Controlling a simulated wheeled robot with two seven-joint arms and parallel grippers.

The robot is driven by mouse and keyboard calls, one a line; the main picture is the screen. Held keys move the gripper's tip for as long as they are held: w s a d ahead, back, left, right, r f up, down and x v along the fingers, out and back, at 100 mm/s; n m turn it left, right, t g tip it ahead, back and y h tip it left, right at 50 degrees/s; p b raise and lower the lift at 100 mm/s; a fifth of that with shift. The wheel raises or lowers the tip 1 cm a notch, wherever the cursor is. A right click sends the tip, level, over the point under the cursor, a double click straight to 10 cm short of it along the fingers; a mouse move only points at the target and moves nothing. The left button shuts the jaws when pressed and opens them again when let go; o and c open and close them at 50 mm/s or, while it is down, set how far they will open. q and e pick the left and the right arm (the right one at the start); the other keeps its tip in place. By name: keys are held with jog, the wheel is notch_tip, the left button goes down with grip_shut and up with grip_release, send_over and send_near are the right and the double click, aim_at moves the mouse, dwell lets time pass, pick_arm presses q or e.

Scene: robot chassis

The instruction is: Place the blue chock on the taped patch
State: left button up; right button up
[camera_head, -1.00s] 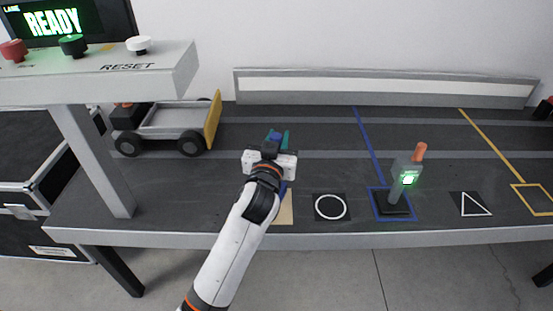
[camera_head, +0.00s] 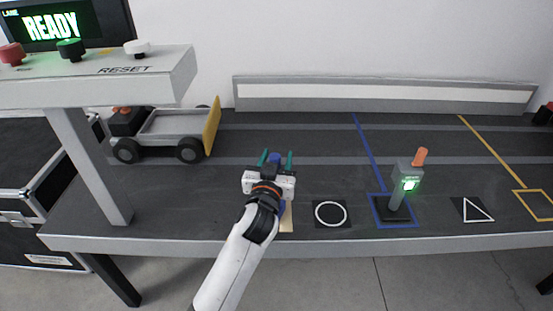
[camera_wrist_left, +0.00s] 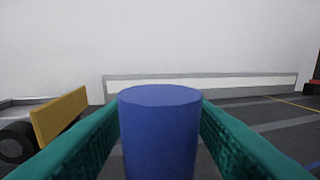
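The blue chock shows as an upright blue cylinder (camera_wrist_left: 157,135) between my fingers in the left wrist view. In the head view its top (camera_head: 275,158) shows between the fingertips, with a gap each side. A bit of blue below the gripper may be its lower part. A tan patch (camera_head: 287,218) at the table's front edge is mostly hidden behind my left arm. The blue bit lies at the patch's far end, but contact cannot be told. My left gripper (camera_head: 277,157) is open, its teal fingers on either side of the chock. My right gripper is not in view.
A circle mark (camera_head: 330,213), a blue-taped square (camera_head: 377,220) with an orange-topped lever (camera_head: 407,178) and a triangle mark (camera_head: 473,209) lie to the right. A toy truck (camera_head: 165,131) and a button console (camera_head: 95,78) stand left.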

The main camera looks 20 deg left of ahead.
pick_arm(q)
jog(key=shift+r, duration=0.1)
jog(key=shift+s, duration=0.15)
jog(key=s, duration=1.1)
jog(key=s+a+f+m+g, duration=0.1)
jog(key=s+f+g, duration=0.2)
jog(key=f, duration=0.6)
jog(key=s+a+f+g, duration=0.1)
jog(key=s+f+g, duration=0.25)
jog(key=f, duration=0.55)
jog(key=s+a+f+m+g+h, duration=0.1)
jog(key=s+a+f+m+g, duration=0.1)
jog(key=s+f+g, duration=0.6)
jog(key=s+f, duration=0.7)
jog(key=shift+s+a+g+h+p, duration=0.15)
jog(key=shift+s+g+h+p, duration=0.1)
jog(key=shift+g+h+p, duration=0.15)
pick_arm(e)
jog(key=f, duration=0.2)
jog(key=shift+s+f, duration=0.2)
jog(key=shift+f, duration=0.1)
pick_arm(q)
jog(key=shift+f, duration=0.1)
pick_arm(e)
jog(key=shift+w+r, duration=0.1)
